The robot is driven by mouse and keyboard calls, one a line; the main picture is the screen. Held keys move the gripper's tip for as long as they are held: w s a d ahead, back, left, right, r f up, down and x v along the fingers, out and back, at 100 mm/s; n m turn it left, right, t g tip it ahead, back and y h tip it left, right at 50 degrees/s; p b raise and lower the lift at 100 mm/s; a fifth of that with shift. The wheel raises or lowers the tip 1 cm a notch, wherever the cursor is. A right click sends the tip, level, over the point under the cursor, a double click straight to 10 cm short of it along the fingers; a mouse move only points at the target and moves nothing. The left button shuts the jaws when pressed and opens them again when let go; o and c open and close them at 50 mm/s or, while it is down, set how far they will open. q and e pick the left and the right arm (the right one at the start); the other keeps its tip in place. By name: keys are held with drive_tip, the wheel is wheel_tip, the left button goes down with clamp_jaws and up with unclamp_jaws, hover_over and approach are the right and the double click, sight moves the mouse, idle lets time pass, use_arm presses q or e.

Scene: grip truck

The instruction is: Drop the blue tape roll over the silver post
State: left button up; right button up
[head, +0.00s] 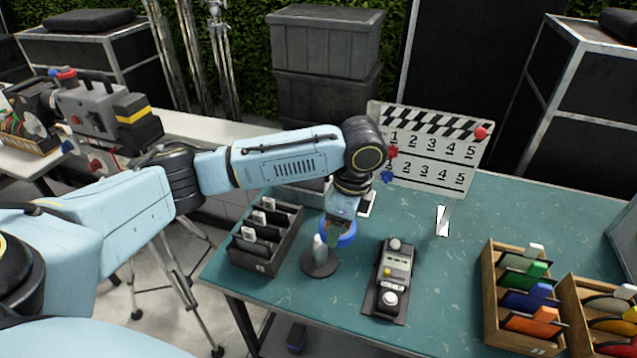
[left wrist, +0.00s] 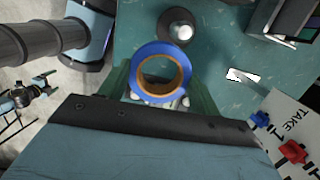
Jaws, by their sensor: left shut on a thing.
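The blue tape roll (head: 345,236) is held in my left gripper (head: 338,222), whose jaws are shut on it. In the left wrist view the roll (left wrist: 160,52) shows its tan inner ring, with the green fingers on both sides. The silver post (head: 319,248) stands upright on a dark round base (head: 320,264) on the table. The roll is above the table, just behind and to the right of the post in the head view. In the left wrist view the post (left wrist: 180,30) lies beyond the roll, apart from its hole. My right gripper is not in view.
A dark divided box (head: 264,238) stands left of the post, and a control box (head: 390,280) stands to the right. A clapperboard (head: 425,150) stands behind. Wooden crates (head: 490,300) sit at the right. The teal table (head: 440,280) is clear between control box and crates.

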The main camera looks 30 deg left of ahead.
use_arm(q)
drive_tip(key=a+m+p, duration=0.1)
drive_tip(key=a+m, duration=0.1)
drive_tip(key=m, duration=0.4)
drive_tip(key=w+a+f+m+t+h+p, duration=0.1)
drive_tip(key=a+m+p, duration=0.1)
drive_tip(key=m, duration=0.5)
drive_tip(key=w+a+m+t+p, duration=0.1)
drive_tip(key=a+m, duration=0.1)
drive_tip(key=m, duration=0.4)
drive_tip(key=shift+f+m+h+p, duration=0.25)
drive_tip(key=shift+m+h+p, duration=0.05)
drive_tip(key=shift+m+p, duration=0.1)
drive_tip(key=shift+f, duration=0.75)
drive_tip(key=shift+p, duration=0.4)
drive_tip(key=shift+f, duration=0.25)
drive_tip(key=shift+f, duration=0.3)
